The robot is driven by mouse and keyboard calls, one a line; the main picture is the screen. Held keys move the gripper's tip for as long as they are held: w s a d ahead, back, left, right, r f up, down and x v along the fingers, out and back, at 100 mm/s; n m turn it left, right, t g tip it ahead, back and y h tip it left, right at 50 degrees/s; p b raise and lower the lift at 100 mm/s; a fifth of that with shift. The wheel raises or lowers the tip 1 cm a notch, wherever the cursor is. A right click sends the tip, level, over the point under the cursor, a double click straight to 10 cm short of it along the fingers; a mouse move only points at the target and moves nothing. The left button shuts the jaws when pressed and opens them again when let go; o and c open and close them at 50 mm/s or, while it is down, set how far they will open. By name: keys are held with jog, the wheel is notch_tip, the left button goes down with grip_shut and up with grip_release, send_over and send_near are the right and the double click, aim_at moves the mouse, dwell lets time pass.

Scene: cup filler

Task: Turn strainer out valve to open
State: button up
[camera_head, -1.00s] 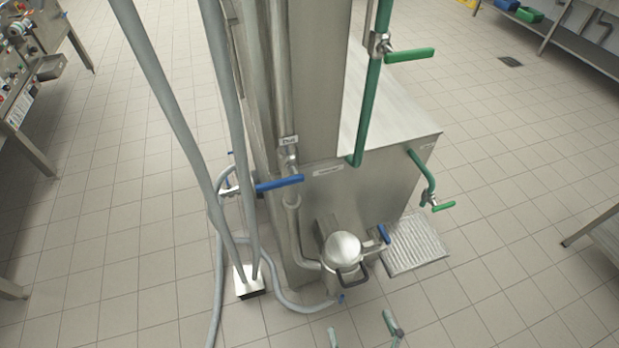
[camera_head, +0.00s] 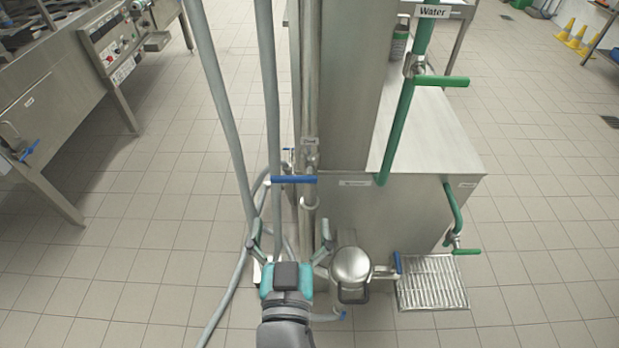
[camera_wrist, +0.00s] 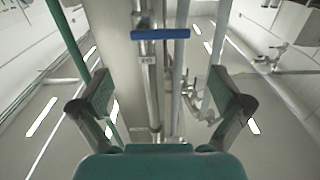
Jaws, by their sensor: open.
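The strainer (camera_head: 351,266) is a domed steel canister with a dark handle, low beside the steel column. A blue valve handle (camera_head: 293,180) lies crosswise on the vertical steel pipe above it. It shows at the top of the wrist view (camera_wrist: 160,34), above a small label too small to read. Another blue handle (camera_head: 397,262) stands right of the strainer, roughly upright in the picture. I cannot read which one is the strainer out valve. My gripper (camera_head: 290,234) is open and empty, below the crosswise handle in both views. Its fingers (camera_wrist: 160,92) are spread and appear clear of the handle.
Two grey hoses (camera_head: 272,110) hang left of the pipe. A green water pipe (camera_head: 405,115) with a green handle (camera_head: 441,81) rises right of the column. Another green handle (camera_head: 466,251) is above a floor grate (camera_head: 432,283). Tiled floor is open at left.

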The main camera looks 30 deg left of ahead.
aim_at(294, 180)
jog(key=x, duration=1)
jog(key=shift+w+a+r, duration=0.1)
jog(key=shift+w+a, duration=0.2)
jog(key=c, duration=1.3)
